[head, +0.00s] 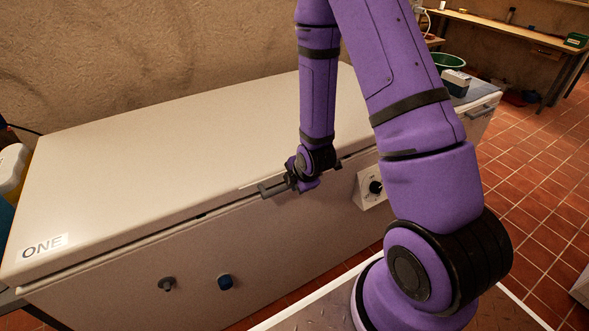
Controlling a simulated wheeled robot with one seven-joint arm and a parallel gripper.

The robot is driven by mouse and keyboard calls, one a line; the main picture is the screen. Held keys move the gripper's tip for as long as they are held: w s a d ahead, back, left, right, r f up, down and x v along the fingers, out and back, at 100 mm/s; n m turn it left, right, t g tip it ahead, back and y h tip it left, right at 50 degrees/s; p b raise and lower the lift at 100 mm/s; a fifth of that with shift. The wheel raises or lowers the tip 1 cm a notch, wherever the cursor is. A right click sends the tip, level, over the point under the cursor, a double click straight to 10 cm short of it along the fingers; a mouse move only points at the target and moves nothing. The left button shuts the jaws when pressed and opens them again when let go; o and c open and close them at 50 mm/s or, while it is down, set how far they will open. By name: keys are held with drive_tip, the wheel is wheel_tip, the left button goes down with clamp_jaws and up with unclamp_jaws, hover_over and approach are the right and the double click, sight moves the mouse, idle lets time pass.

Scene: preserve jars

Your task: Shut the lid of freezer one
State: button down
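Freezer one (125,300) is a long, pale chest freezer with the label ONE at the left front corner of its lid. The lid (170,150) lies almost flat over the body, with a thin dark gap along its front edge. My gripper (272,188) is at the lid's front edge, right of the middle, with its fingers pointing left. I cannot tell whether it touches the lid or how far apart its fingers are. My arm hides part of the lid's right side.
A dial (375,187) and two knobs (225,282) are on the freezer's front. A rough wall stands behind it. A green basin (448,60) and a small box (456,82) are beyond its right end. Tiled floor (530,190) is open at right.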

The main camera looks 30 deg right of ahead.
drive_tip(key=shift+s+f, duration=0.35)
drive_tip(key=shift+f, duration=0.35)
drive_tip(key=c, duration=1)
unclamp_jaws()
drive_tip(key=shift+r, duration=0.15)
drive_tip(key=shift+w+r, duration=0.1)
drive_tip(key=shift+w, duration=0.05)
